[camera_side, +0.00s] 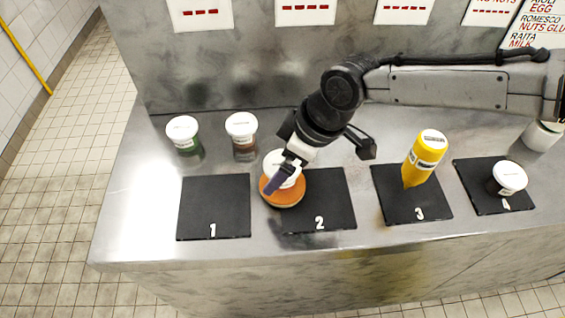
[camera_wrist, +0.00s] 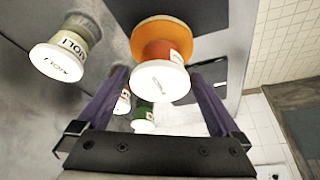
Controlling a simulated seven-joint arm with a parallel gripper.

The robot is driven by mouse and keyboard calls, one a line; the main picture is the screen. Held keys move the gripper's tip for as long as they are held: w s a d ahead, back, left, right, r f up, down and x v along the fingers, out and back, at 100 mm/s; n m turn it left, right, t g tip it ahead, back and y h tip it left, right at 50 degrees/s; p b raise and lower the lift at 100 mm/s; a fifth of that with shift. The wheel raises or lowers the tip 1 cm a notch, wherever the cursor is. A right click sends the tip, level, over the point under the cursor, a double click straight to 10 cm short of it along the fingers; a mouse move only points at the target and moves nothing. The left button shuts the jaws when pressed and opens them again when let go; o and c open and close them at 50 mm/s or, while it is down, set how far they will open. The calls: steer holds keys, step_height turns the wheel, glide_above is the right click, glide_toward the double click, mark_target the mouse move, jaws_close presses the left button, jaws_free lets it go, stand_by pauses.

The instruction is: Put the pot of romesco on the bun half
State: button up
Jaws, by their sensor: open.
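The orange bun half (camera_side: 268,198) lies at the left edge of mat 2; it also shows in the wrist view (camera_wrist: 148,27). A white-lidded pot (camera_side: 272,160) with an orange-red body stands upright on it, partly hidden by my gripper in the side view. In the wrist view this pot (camera_wrist: 160,82) is between my fingers, its lid towards the camera; I cannot read whether it is the romesco. My gripper (camera_side: 284,178) is open around or just above the pot; its purple fingers (camera_wrist: 160,88) stand apart on either side. I cannot tell whether they touch it.
A green pot (camera_side: 187,146) and a brownish-red pot (camera_side: 243,146) stand behind mat 1 (camera_side: 214,205), which is empty. A yellow bottle (camera_side: 423,160) stands on mat 3, a dark pot (camera_side: 507,180) on mat 4. A pot marked aioli (camera_wrist: 66,60) shows in the wrist view.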

steer(key=v, duration=1.1)
steer(key=shift+d+r, duration=0.2)
steer(key=shift+r, duration=0.15)
steer(key=s+d+r+m+t+h, duration=0.1)
steer(key=s+d+r+m, duration=0.15)
steer(key=d, duration=1.05)
steer(key=s+d+r+m+t, duration=0.1)
steer(key=d+r+m, duration=0.3)
steer(key=d, duration=0.9)
steer(key=s+d+f+m+h, duration=0.1)
steer(key=s+d+f+m, duration=0.2)
steer(key=s+d, duration=0.5)
steer(key=s+d+f+m+t+h, duration=0.1)
steer(key=s+d+f+m+h, duration=0.1)
steer(key=s+d, duration=0.6)
steer(key=shift+d+f+m+t, duration=0.3)
steer(key=shift+d+f+m, duration=0.2)
steer(key=shift+f, duration=0.2)
